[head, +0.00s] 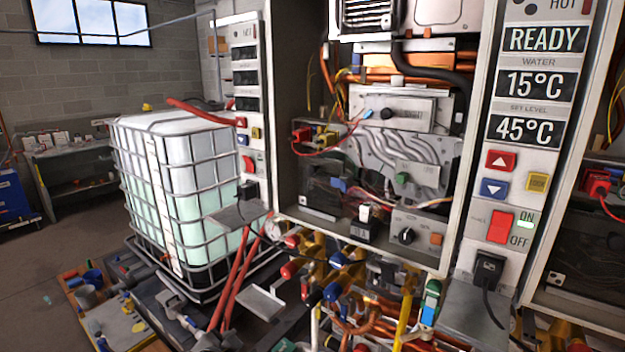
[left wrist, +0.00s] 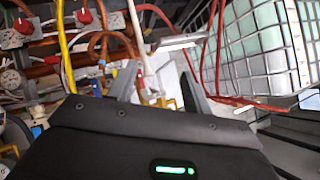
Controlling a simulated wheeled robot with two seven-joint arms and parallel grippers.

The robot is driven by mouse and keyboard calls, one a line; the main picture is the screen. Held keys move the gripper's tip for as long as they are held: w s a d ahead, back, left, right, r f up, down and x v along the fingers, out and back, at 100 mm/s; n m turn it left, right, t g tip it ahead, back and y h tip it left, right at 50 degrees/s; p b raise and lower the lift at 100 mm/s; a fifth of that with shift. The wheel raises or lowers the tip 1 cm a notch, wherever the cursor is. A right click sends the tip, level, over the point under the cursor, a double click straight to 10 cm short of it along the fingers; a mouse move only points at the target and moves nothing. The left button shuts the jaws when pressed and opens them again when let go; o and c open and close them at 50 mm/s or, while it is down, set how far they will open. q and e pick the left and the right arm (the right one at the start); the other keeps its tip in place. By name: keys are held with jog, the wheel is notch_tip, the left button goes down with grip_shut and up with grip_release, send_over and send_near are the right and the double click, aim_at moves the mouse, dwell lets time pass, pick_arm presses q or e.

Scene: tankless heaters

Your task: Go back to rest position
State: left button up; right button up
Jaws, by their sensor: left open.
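My left gripper (left wrist: 158,84) shows in the left wrist view with its two dark fingers apart and nothing between them. Behind the fingers are red hoses, a white pipe and the caged tank. I cannot clearly pick out either gripper in the head view. My right gripper is not in view. In the head view the open heater cabinet (head: 452,150) stands at the centre right. Its panel reads READY, 15°C and 45°C, with a green light by ON.
The white caged tank (head: 175,190) stands left of the cabinet; it also shows in the left wrist view (left wrist: 262,45). Valves and copper pipes (head: 375,310) crowd below the cabinet. Red hoses (head: 238,275) hang beside the tank. Clear floor (head: 60,245) lies at the left.

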pick_arm(q)
jog(key=s+a+f+n+g+y, duration=0.1)
jog(key=s+a+f+n+g, duration=0.3)
jog(key=s, duration=0.7)
jog(key=s+a+f+g, duration=0.1)
jog(key=s+f, duration=0.4)
jog(key=s, duration=0.5)
jog(key=s+a+f+n+g+y, duration=0.1)
jog(key=s+a+f+n+g, duration=0.3)
jog(key=s, duration=0.7)
notch_tip(320, 180, down, 32)
jog(key=s+m+b, duration=0.2)
jog(key=b, duration=0.2)
jog(key=s+a+f+g+b, duration=0.1)
jog(key=s+a+f+b, duration=0.1)
jog(key=s+f, duration=1.4)
jog(key=shift+f, duration=0.4)
jog(key=shift+w, duration=0.1)
